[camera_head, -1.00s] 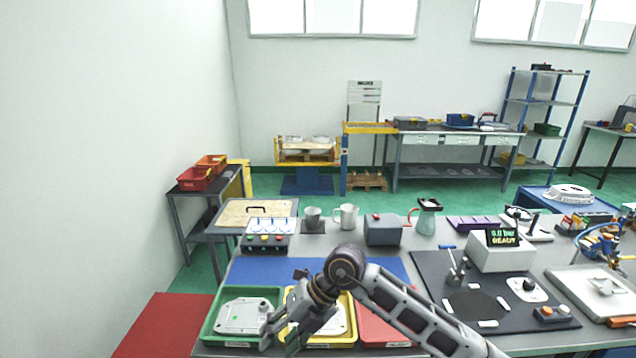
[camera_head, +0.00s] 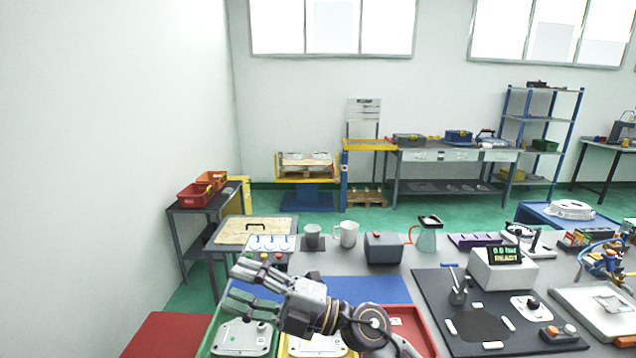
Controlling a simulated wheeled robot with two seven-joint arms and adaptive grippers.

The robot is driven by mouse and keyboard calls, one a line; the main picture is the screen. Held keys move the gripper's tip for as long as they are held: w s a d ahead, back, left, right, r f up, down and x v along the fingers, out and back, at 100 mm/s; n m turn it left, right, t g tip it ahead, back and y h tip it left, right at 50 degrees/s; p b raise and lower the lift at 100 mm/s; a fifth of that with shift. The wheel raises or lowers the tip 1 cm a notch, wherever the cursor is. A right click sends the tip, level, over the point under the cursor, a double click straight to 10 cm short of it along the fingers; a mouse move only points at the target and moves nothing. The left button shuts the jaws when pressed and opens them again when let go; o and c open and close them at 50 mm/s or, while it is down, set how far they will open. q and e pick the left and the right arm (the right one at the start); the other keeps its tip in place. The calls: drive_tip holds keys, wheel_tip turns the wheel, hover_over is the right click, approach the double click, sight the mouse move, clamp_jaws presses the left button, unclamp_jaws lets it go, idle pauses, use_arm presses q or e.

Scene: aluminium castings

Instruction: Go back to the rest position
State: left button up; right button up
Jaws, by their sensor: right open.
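My right gripper (camera_head: 252,290) is in the lower middle, raised over the trays, its fingers pointing left. It is open, and nothing shows between its fingers. Below it, a green tray (camera_head: 208,340) holds a grey casting (camera_head: 243,340). Beside it, a yellow tray holds another grey casting (camera_head: 318,345), partly hidden by my right arm. A red tray (camera_head: 424,328) lies to the right, its near part covered by my arm. My left gripper is not in view.
A blue mat (camera_head: 370,288) lies behind the trays. A button box (camera_head: 268,246), mugs (camera_head: 347,233) and a grey box (camera_head: 383,247) stand at the back. A dark mat with a display unit (camera_head: 502,268) is on the right. A red surface (camera_head: 165,335) is at lower left.

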drive_tip(key=w+d+r+m+t+h, duration=0.1)
drive_tip(key=w+d+m+t+h, duration=0.75)
drive_tip(key=d+m+t, duration=0.65)
drive_tip(key=d+f+m+g+h, duration=0.2)
drive_tip(key=d+f+m+h, duration=1.2)
drive_tip(key=f, duration=0.5)
drive_tip(key=s+d+f+m+g+y, duration=0.1)
drive_tip(key=s+d+f+g, duration=0.2)
drive_tip(key=s+f+g, duration=0.5)
drive_tip(key=s+d+f+g, duration=0.3)
drive_tip(key=s+f+g, duration=0.1)
drive_tip(key=s+f, duration=0.75)
drive_tip(key=s+f+g, duration=0.1)
drive_tip(key=s+f, duration=0.1)
drive_tip(key=f, duration=1.4)
drive_tip(key=s+f, duration=0.3)
drive_tip(key=f, duration=1.3)
drive_tip(key=s+d+f, duration=0.2)
drive_tip(key=s+f, duration=0.7)
drive_tip(key=s, duration=0.1)
drive_tip(key=s+d+f+g, duration=0.1)
drive_tip(key=s+d+f, duration=0.1)
drive_tip(key=s+f, duration=0.8)
drive_tip(key=shift+s+g, duration=0.3)
drive_tip(key=shift+s, duration=0.45)
